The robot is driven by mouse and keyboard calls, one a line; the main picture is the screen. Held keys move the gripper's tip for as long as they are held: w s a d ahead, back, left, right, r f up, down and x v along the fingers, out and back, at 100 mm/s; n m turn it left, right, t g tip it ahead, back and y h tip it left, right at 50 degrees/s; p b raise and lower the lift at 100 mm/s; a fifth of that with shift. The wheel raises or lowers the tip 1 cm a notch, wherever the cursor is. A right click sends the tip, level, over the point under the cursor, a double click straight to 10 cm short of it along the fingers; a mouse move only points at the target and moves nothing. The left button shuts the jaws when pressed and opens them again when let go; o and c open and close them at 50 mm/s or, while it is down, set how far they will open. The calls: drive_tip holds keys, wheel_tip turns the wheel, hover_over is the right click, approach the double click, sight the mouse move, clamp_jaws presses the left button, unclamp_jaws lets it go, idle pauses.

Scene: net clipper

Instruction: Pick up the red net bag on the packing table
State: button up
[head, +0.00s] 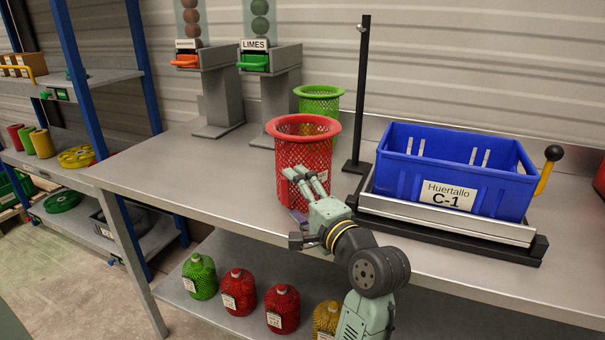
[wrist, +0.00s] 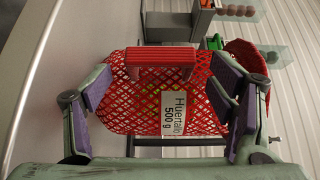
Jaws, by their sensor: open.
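The red net bag (wrist: 150,88) shows in the wrist view, with a red ribbed strip along its top and a white label reading "Huertallo 500 g". A little yellow-green shows through its mesh. My gripper (wrist: 161,76) is open, with a purple-padded finger on each side of the bag. The right pad overlaps the bag's edge in the picture; I cannot tell whether it touches. In the head view my gripper (head: 296,172) is in front of a red mesh tube (head: 304,148), and I cannot make out the bag apart from it there.
The packing table (head: 190,170) also holds a green mesh tube (head: 320,91), a black post (head: 362,95) and a blue crate (head: 400,178) marked C-1 on a scale-like stand. Two dispensers stand at the back. The table's left part is clear. Several filled net bags sit on the lower shelf.

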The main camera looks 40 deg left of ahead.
drive_tip(key=shift+c, duration=0.2)
drive_tip(key=c, duration=1)
drive_tip(key=shift+r, duration=0.1)
